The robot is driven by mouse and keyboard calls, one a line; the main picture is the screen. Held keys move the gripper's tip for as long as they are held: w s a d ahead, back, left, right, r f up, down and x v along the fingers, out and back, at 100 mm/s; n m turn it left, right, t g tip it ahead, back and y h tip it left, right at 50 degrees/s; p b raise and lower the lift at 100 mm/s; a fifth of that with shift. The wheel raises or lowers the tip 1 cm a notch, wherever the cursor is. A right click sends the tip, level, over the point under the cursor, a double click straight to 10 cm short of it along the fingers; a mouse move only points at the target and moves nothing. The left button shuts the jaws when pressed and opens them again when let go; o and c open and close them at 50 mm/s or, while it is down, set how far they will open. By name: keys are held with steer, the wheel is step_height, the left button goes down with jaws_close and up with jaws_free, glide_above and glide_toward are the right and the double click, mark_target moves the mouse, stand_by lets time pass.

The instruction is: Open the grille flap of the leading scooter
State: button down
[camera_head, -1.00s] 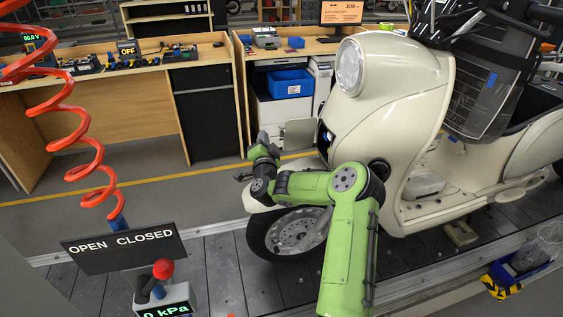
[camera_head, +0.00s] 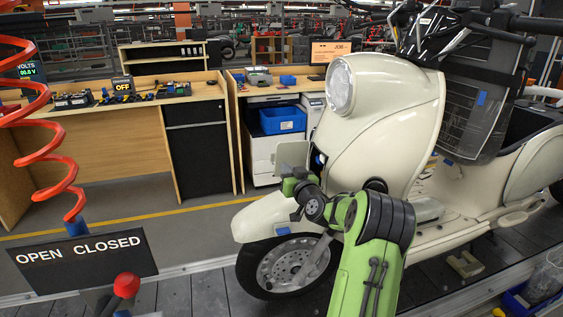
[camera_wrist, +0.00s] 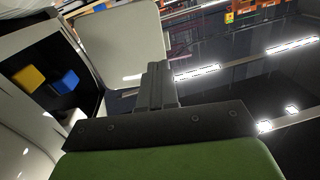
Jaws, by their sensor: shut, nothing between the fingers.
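The cream scooter (camera_head: 385,130) stands at the right with its headlight toward the left. Its grille flap (camera_head: 292,153) juts out sideways from the front, swung open. In the wrist view the flap (camera_wrist: 130,42) is a pale rounded panel beside an uncovered dark compartment (camera_wrist: 38,62) holding a yellow block (camera_wrist: 29,78) and a blue block (camera_wrist: 65,82). My gripper (camera_head: 290,176) is just below the flap in the head view. In the wrist view its fingers (camera_wrist: 157,72) are together and empty, overlapping the flap's lower right edge. Whether they touch it I cannot tell.
The front wheel (camera_head: 288,265) and fender (camera_head: 262,217) are below my gripper. An OPEN/CLOSED sign (camera_head: 84,256) with a red knob (camera_head: 126,285) and a red coiled hose (camera_head: 45,150) are at the left. Workbenches (camera_head: 90,140) stand behind, across a clear floor strip.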

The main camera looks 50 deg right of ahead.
mark_target(276, 159)
steer(key=x, duration=0.4)
steer(key=shift+w+d, duration=0.1)
steer(key=shift+w, duration=0.1)
steer(key=shift+w+d+f+b, duration=0.1)
steer(key=shift+w+b, duration=0.25)
steer(key=shift+w, duration=0.2)
steer(key=shift+w+d+f+b, duration=0.1)
steer(key=shift+w+b, duration=0.2)
steer(key=shift+w, duration=0.2)
steer(key=shift+w+d+r, duration=0.15)
steer(key=shift+w, duration=0.2)
steer(key=shift+s, duration=0.1)
